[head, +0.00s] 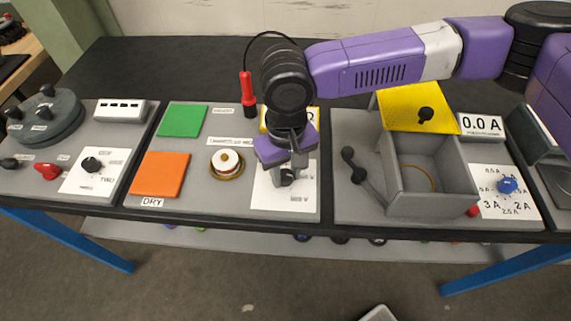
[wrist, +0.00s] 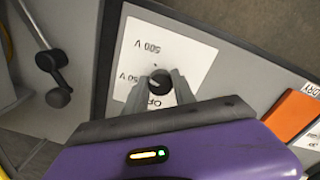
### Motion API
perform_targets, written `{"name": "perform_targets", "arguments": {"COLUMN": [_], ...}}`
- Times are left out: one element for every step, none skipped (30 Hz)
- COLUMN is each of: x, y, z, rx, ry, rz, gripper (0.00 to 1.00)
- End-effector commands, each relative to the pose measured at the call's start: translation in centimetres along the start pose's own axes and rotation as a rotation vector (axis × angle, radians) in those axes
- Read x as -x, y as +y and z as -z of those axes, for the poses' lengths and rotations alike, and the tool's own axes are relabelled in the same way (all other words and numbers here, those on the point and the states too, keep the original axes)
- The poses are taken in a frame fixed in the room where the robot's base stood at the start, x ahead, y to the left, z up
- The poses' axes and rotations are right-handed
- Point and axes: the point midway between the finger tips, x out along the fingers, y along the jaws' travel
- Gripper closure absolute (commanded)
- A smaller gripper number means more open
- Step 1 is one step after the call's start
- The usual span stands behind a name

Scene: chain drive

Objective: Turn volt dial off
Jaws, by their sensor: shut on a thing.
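The volt dial is a dark knob on a white card (head: 268,198) on the middle panel. In the wrist view the knob (wrist: 161,80) sits between my two fingers, and the card around it (wrist: 150,48) reads "500 V", "50 V" and a partly covered "OF" label. My gripper (head: 287,178) points down over the dial and is shut on the knob. It also shows in the wrist view (wrist: 163,88). In the head view my gripper hides most of the dial. I cannot tell exactly which label the knob points to.
A red probe (head: 247,87) on a black cable stands behind my gripper. A white-topped brass button (head: 227,163) and an orange pad (head: 160,174) lie to its left. A black lever (head: 362,172) and a grey box (head: 425,180) with a raised yellow lid (head: 405,108) stand to its right.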

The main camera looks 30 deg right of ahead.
Motion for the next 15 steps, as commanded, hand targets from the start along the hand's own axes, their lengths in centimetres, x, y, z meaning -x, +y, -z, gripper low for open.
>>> {"name": "perform_targets", "arguments": {"x": [0.34, 0.32, 0.33, 0.31, 0.31, 0.27, 0.27, 0.25, 0.25, 0.24, 0.22, 0.21, 0.18, 0.16, 0.16], "y": [-0.08, -0.09, -0.06, -0.04, -0.02, -0.03, 0.01, -0.01, -0.01, 0.01, 0.01, 0.03, 0.05, 0.08, 0.10], "z": [-0.14, -0.17, -0.12, -0.14, -0.15, -0.15, -0.15, -0.17, -0.13, -0.13, -0.15, -0.13, -0.13, -0.13, -0.12], "rx": [0.042, 0.071, 0.109, 0.137, 0.166, 0.204, 0.232, 0.261, 0.300, 0.329, 0.357, 0.394, 0.423, 0.451, 0.490], "ry": [-0.004, -0.005, -0.004, -0.004, -0.005, -0.004, -0.004, -0.005, -0.004, -0.004, -0.004, -0.004, -0.004, -0.004, -0.004], "rz": [0.004, 0.005, 0.005, 0.005, 0.004, 0.005, 0.004, 0.004, 0.005, 0.004, 0.004, 0.004, 0.004, 0.004, 0.004], "gripper": [1.00, 1.00, 1.00, 1.00, 1.00, 1.00, 1.00, 1.00, 1.00, 1.00, 1.00, 1.00, 1.00, 1.00, 1.00]}}
